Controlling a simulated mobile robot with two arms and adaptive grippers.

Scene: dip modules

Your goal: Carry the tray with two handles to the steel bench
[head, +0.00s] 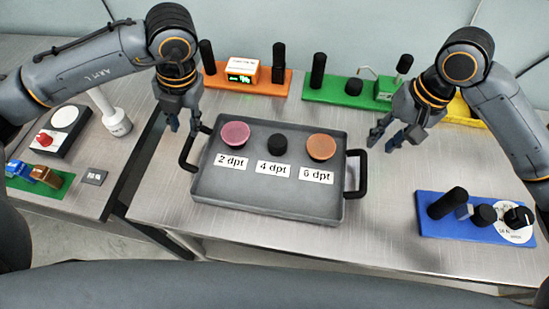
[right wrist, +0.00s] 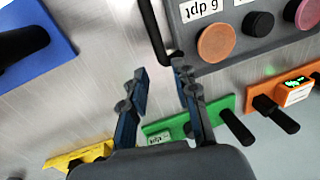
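The grey tray (head: 265,200) lies on a steel bench (head: 300,238) in the head view, with a black handle at each end. It holds a pink, a black and an orange round piece above labels "2 dpt", "4 dpt" and "6 dpt". My left gripper (head: 183,126) is open and empty, above the tray's left handle (head: 187,150). My right gripper (head: 391,136) is open and empty, up and right of the right handle (head: 356,174). In the right wrist view, the open right fingers (right wrist: 160,98) appear near the tray's corner and handle (right wrist: 153,35), apart from it.
Orange (head: 247,80) and green (head: 345,92) modules stand behind the tray. A yellow module (head: 461,112) is partly hidden by my right arm. A blue module (head: 430,226) lies to the right. A second steel bench (head: 88,196) with several items stands left, across a gap.

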